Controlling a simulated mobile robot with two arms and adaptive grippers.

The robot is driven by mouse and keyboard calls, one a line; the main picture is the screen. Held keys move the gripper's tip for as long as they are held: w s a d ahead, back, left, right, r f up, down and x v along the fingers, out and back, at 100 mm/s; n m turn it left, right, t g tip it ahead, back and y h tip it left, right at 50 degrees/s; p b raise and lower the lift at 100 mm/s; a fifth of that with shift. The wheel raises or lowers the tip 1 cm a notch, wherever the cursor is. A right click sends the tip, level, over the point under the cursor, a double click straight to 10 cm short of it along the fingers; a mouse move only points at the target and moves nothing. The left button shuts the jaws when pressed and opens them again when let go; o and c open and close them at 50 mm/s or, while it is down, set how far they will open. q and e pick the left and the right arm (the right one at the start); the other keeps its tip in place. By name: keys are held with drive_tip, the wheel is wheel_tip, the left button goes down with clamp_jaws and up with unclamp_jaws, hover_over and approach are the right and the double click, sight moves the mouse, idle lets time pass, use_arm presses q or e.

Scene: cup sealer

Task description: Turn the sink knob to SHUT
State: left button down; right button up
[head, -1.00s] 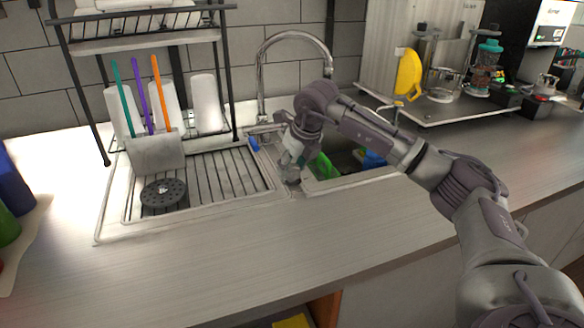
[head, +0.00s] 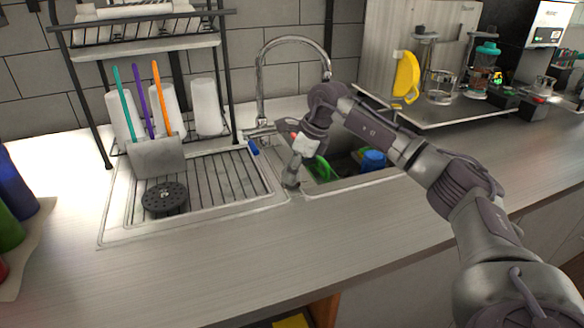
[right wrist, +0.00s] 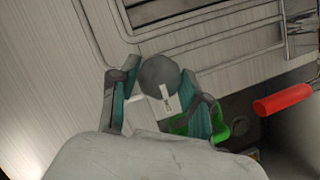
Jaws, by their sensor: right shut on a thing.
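The sink knob (right wrist: 160,76) is a round grey piece between the two teal-padded fingers of my right gripper (right wrist: 161,105) in the right wrist view. A small white label with dark lettering (right wrist: 168,103) sits beside it; the lettering is too small to read surely. In the head view my right gripper (head: 295,168) points down at the sink's front edge, between drainboard and basin. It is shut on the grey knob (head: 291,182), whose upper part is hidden. My left gripper is not in view.
The sink basin (head: 345,184) holds green and blue items. The tap (head: 260,85) stands behind, with a blue handle (head: 253,147) and a red handle (right wrist: 283,100). A utensil holder (head: 157,158) and black round strainer (head: 164,197) are on the drainboard.

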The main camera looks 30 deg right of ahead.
idle(0.5)
drive_tip(key=o, duration=1.1)
drive_tip(key=shift+o, duration=0.2)
drive_tip(key=shift+d+r, duration=0.1)
drive_tip(key=shift+r, duration=0.15)
drive_tip(key=v, duration=1.1)
drive_tip(key=shift+r, duration=0.2)
drive_tip(key=shift+d+r, duration=0.1)
